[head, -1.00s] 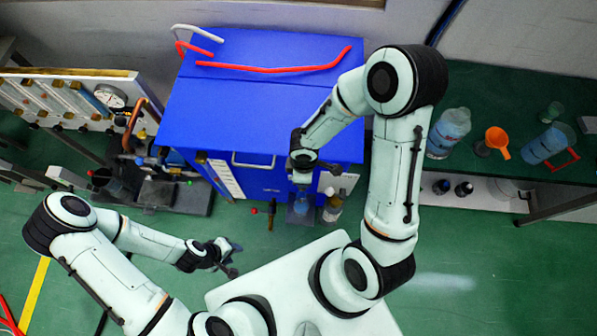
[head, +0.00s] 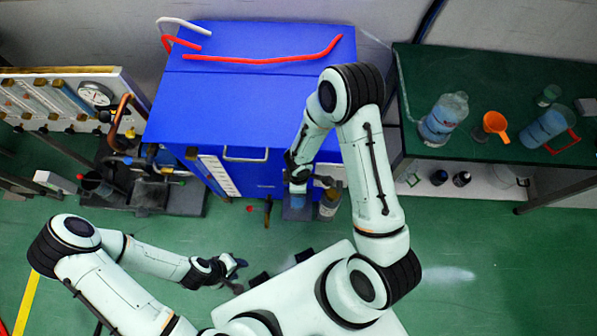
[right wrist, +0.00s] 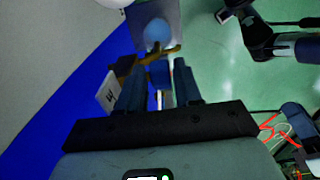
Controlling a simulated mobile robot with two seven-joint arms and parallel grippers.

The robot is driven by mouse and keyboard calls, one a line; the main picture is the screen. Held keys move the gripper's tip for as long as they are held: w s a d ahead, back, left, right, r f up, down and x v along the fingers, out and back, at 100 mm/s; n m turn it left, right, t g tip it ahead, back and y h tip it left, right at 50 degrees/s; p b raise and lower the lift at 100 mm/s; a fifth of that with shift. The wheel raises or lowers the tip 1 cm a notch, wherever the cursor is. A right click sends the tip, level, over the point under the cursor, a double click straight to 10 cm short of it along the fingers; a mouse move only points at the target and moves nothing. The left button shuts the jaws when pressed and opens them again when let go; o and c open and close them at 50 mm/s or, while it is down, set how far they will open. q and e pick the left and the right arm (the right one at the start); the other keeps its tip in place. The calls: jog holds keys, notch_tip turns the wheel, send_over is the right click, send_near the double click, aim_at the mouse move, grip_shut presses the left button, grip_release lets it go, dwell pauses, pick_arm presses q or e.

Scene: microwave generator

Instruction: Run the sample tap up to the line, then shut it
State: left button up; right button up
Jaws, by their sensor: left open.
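The blue generator cabinet (head: 240,110) stands in the middle of the head view. My right gripper (head: 298,178) is at the lower right of its front, just above a small blue vessel (head: 295,202). In the right wrist view, a brass-coloured tap (right wrist: 160,52) lies just beyond my right fingertips (right wrist: 160,72), with the rounded blue vessel (right wrist: 157,33) behind it on a grey plate. A small blue piece sits between these fingers; whether they grip it is unclear. The vessel's line and level cannot be made out. My left gripper (head: 235,272) is open and empty over the floor.
A capped bottle (head: 329,203) stands right beside the vessel. A green bench (head: 470,155) at right holds a clear bottle (head: 443,118), an orange funnel (head: 492,127) and a blue-filled jug (head: 546,128). A gauge panel (head: 75,95) is at left. Open floor lies in front.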

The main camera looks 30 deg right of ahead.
grip_shut()
jog(key=shift+w+a+r+g+h+p, duration=0.15)
jog(key=shift+g+h+p, duration=0.1)
jog(key=shift+h+p, duration=0.25)
jog(key=shift+w+a+g+h+p, duration=0.15)
jog(key=shift+g+h+p, duration=0.1)
jog(key=shift+h+p, duration=0.25)
pick_arm(q)
jog(key=w+r, duration=0.2)
jog(key=shift+w+r, duration=0.3)
jog(key=shift+r, duration=0.1)
jog(key=shift+s, duration=0.1)
pick_arm(e)
jog(key=shift+s, duration=0.1)
grip_release()
